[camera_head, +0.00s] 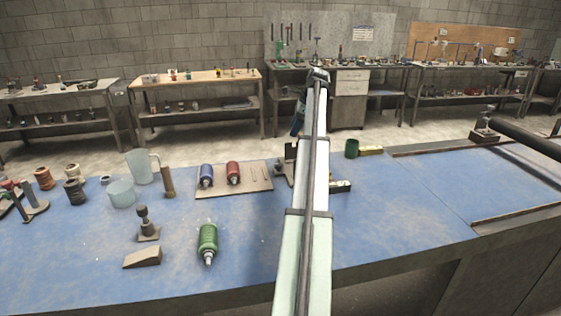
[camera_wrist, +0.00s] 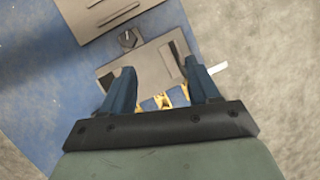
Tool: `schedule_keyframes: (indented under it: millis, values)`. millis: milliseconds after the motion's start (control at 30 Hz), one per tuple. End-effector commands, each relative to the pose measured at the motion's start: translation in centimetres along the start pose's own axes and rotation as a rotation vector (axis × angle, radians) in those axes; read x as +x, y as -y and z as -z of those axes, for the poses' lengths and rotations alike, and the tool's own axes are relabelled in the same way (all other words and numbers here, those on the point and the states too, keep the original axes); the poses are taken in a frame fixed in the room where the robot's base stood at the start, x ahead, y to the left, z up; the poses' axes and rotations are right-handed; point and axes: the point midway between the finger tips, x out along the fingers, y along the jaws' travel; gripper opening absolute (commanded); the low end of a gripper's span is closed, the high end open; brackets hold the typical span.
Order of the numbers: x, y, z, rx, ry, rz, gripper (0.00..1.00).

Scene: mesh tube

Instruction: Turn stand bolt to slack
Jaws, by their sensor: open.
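A grey metal stand (camera_head: 289,152) is at the middle of the blue table, partly hidden behind my arm in the head view. In the wrist view, the stand (camera_wrist: 115,74) shows from above as a flat plate with darker slots. A small dark knob-like part (camera_wrist: 128,38) sits at its far edge; I cannot tell surely whether it is the bolt. My gripper (camera_wrist: 160,88) is open, with its two blue fingers apart above the near side of the stand. Nothing is held between them. In the head view the gripper (camera_head: 297,123) hangs above the stand.
A tan board (camera_head: 257,184) with blue and red bottles lies left of the stand. The table's right part is mostly clear.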

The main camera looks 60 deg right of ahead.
Motion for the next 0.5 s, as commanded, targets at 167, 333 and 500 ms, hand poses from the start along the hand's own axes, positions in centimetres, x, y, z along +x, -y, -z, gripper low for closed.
schedule_keyframes:
  millis: [167, 333, 500]
  values:
    - [-0.2, -2.7, -0.4, -0.09, 0.023, -0.141, 0.6]
    - [-0.1, -3.6, -0.4, -0.145, 0.029, -0.184, 0.6]
    - [1.4, -4.0, -0.4, -0.15, 0.029, -0.182, 0.6]
